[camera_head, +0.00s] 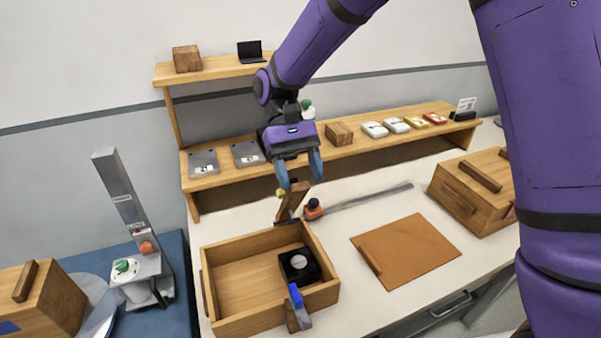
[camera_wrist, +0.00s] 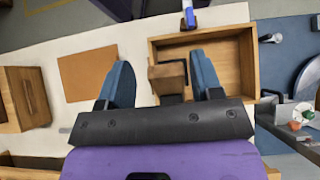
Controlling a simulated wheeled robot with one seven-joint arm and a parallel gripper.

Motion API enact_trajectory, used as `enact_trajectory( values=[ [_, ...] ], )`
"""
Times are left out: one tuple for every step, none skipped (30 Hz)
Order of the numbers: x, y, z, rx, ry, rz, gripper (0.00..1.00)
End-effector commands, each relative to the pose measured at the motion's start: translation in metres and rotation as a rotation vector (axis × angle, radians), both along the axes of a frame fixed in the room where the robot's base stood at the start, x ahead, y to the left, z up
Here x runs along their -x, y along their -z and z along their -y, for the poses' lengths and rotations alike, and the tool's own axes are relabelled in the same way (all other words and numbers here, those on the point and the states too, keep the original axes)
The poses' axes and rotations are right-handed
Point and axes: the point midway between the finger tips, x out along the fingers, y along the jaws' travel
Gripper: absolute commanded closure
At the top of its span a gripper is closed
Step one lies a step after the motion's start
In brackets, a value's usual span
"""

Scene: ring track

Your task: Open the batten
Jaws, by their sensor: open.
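A wooden piece with a dark bracket (camera_head: 288,206), which may be the batten, stands tilted just behind the open-topped wooden box (camera_head: 222,288). My gripper (camera_head: 300,180) is open and points down just above this piece. In the wrist view the wooden piece (camera_wrist: 166,78) shows between the blue fingers (camera_wrist: 160,62), nearer the right one. I cannot tell whether a finger touches it. Its lower end is partly hidden by the box wall in the head view.
A grey bar (camera_head: 370,196) with an orange-red knob (camera_head: 313,209) lies right of the wooden piece. A brown board (camera_head: 405,250) lies flat on the table. A black box (camera_head: 298,265) sits inside the wooden box. A shelf (camera_head: 360,155) runs behind; a wooden chest (camera_head: 465,205) stands right.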

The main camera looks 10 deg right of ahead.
Motion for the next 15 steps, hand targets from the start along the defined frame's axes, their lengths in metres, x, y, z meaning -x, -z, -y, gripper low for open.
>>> enact_trajectory(
  values=[
    [0.0016,0.0000,0.0006,0.000,0.000,0.000,0.40],
    [0.0021,0.0000,0.0007,0.000,0.000,0.000,0.40],
    [0.0025,0.0000,0.0008,0.000,0.000,0.000,0.40],
    [0.0026,0.0000,0.0009,0.000,0.000,0.000,0.40],
    [0.0026,0.0000,0.0009,0.000,0.000,0.000,0.40],
    [0.0025,0.0000,0.0008,0.000,0.000,0.000,0.40],
    [0.0025,0.0000,0.0007,0.000,0.000,0.000,0.40],
    [0.0024,0.0000,0.0007,0.000,0.000,0.000,0.40],
    [0.0024,0.0000,0.0007,0.000,0.000,0.000,0.40],
    [0.0023,0.0000,0.0008,0.000,0.000,0.000,0.40],
    [0.0023,-0.0002,0.0010,0.000,0.000,0.001,0.40],
    [0.0023,-0.0012,0.0018,-0.001,0.001,0.004,0.40],
    [0.0023,-0.0025,0.0028,-0.002,0.003,0.009,0.40],
    [0.0024,-0.0044,0.0045,-0.005,0.005,0.015,0.40],
    [0.0026,-0.0080,0.0075,-0.010,0.009,0.027,0.40]
  ],
)
